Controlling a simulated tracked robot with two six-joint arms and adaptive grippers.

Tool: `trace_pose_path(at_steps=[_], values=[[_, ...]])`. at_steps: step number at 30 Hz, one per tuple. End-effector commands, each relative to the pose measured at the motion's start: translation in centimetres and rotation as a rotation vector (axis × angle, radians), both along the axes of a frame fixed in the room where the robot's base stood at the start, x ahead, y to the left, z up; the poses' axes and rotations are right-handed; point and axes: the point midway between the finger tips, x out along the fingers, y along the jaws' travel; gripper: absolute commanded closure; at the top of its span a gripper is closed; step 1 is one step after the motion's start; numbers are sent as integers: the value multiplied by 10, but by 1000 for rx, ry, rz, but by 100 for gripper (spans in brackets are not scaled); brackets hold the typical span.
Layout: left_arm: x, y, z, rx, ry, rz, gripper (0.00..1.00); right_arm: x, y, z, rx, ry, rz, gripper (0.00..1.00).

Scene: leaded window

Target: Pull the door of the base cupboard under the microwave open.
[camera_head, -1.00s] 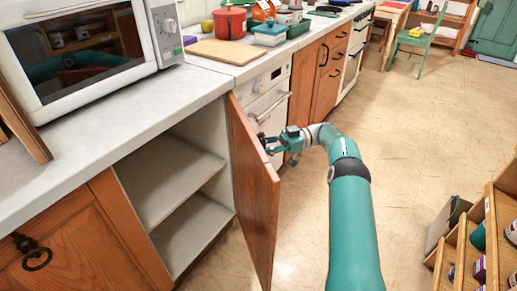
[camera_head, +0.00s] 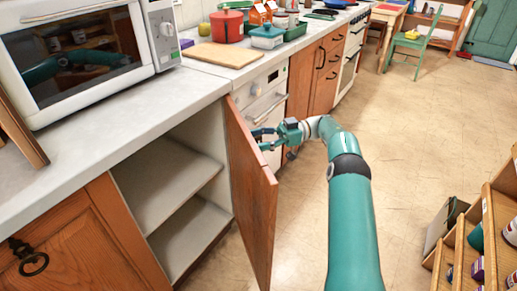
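The base cupboard (camera_head: 178,185) under the white microwave (camera_head: 80,52) stands open, with a pale interior and a shelf. Its wooden door (camera_head: 250,195) is swung far out, standing roughly square to the cupboard front. My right gripper (camera_head: 260,138) is on the outer side of the door, near its top edge and handle side. Its fingers look spread apart, with nothing seen between them. The door's own handle is hidden behind the door panel. My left gripper is not in view.
A grey worktop (camera_head: 130,115) runs above the cupboards. Beyond the door is a white oven (camera_head: 268,100). A wooden shelf unit (camera_head: 480,245) with jars stands at the lower right. The tiled floor between is clear. A green chair (camera_head: 412,48) stands far back.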

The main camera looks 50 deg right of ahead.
Motion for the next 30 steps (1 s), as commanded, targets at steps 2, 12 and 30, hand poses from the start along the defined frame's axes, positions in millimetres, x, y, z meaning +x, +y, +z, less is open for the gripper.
trace_pose_path(at_steps=[2,12,30], values=[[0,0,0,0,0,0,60,0,0,17,-4,-4,1,40],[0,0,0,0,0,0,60,0,0,59,-1,0,0,40],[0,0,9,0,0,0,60,0,0,70,-1,0,0,91]])
